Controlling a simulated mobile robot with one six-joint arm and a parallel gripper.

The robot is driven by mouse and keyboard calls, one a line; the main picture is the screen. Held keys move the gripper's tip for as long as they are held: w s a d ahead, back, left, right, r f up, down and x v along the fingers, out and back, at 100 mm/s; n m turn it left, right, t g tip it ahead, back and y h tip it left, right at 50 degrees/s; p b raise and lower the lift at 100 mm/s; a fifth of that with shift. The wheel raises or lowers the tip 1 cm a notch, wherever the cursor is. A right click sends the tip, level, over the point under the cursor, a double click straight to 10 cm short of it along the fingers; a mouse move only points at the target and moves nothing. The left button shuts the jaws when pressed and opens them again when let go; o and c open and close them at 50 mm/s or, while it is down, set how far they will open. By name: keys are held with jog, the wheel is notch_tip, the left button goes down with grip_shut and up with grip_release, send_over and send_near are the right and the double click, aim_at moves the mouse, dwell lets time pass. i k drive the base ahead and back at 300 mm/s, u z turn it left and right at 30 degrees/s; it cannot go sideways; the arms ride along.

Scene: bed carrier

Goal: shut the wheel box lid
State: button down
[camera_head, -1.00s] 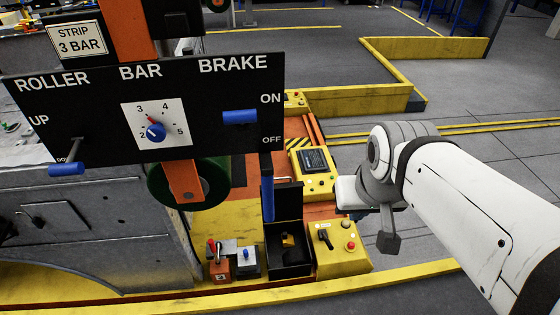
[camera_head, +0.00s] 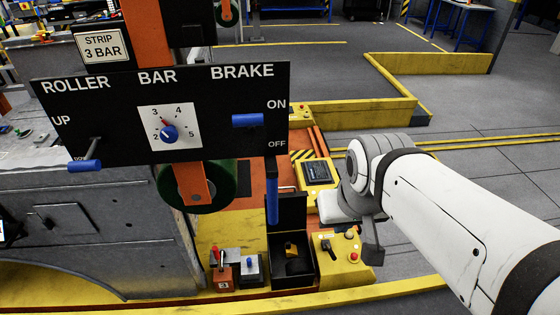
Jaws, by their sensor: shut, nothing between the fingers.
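The wheel box (camera_head: 307,271) is a black box, low in the middle of the head view, with a small yellow-orange item inside. Its black lid (camera_head: 290,211) stands up at the back, so the box is open. A blue bar in front covers part of the lid's left side. My gripper (camera_head: 373,254) hangs from the grey wrist to the right of the box, pointing down. It is shut and empty, apart from both lid and box.
A black panel (camera_head: 225,140) with a dial and blue handles fills the upper left. A yellow control box (camera_head: 342,262) with a lever and knobs stands just right of the wheel box. Small lever units (camera_head: 226,268) stand to its left. Grey floor at right is open.

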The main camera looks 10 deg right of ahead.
aim_at(292, 205)
jog(key=i, duration=0.95)
